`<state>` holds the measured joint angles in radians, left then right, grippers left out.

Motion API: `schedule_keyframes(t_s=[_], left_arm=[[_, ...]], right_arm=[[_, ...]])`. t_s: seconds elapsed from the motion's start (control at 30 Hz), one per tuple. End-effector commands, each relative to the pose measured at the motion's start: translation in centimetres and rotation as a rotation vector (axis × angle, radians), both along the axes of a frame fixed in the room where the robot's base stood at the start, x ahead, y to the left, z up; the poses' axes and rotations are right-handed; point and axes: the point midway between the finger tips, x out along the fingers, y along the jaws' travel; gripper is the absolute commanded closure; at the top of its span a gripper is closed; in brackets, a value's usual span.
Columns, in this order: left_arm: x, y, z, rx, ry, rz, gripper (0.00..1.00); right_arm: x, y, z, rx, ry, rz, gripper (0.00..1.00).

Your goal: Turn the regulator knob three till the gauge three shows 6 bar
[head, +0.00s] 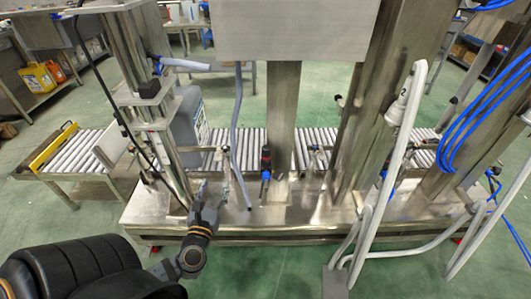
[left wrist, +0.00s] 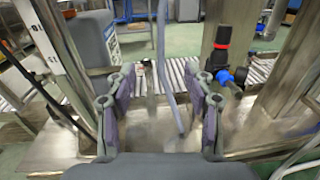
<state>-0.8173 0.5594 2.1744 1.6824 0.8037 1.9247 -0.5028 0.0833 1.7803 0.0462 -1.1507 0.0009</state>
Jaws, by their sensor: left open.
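A regulator (head: 265,162) with a black top, a red ring and blue fittings stands near the middle of the steel machine base. It also shows at the upper right of the left wrist view (left wrist: 221,48). A small dark round part at its side may be a gauge, but no reading shows. I cannot tell which number this regulator has. My left gripper (head: 207,203) is left of the regulator and in front of it, apart from it. In the left wrist view its fingers (left wrist: 160,103) are spread, with nothing held between them. My right gripper is not in view.
A grey hose (head: 238,130) hangs between my left gripper and the regulator. Steel columns (head: 284,110) rise from the base (head: 305,212). A roller conveyor (head: 80,150) runs behind. White pipes (head: 390,170) and blue hoses (head: 470,130) are at the right. A grey canister (head: 187,122) stands behind the left column.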

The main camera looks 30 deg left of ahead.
Motion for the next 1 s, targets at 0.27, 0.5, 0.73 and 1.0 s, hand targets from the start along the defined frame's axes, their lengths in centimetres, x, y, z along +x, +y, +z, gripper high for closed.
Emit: schedule_keyframes(t_s=[0.27,0.5,0.73,1.0], left_arm=[[0.0,0.0,0.0,0.006,0.001,-0.001,0.47],[3.5,-1.5,2.3,0.710,0.161,-0.118,0.47],[8.4,-3.6,2.4,2.056,0.408,-0.143,0.47],[11.1,-3.3,0.4,2.985,0.534,-0.029,0.47]], right_arm=[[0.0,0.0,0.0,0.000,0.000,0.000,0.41],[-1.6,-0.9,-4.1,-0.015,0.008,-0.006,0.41],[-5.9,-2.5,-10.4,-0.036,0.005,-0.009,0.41],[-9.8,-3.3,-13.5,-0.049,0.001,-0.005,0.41]])
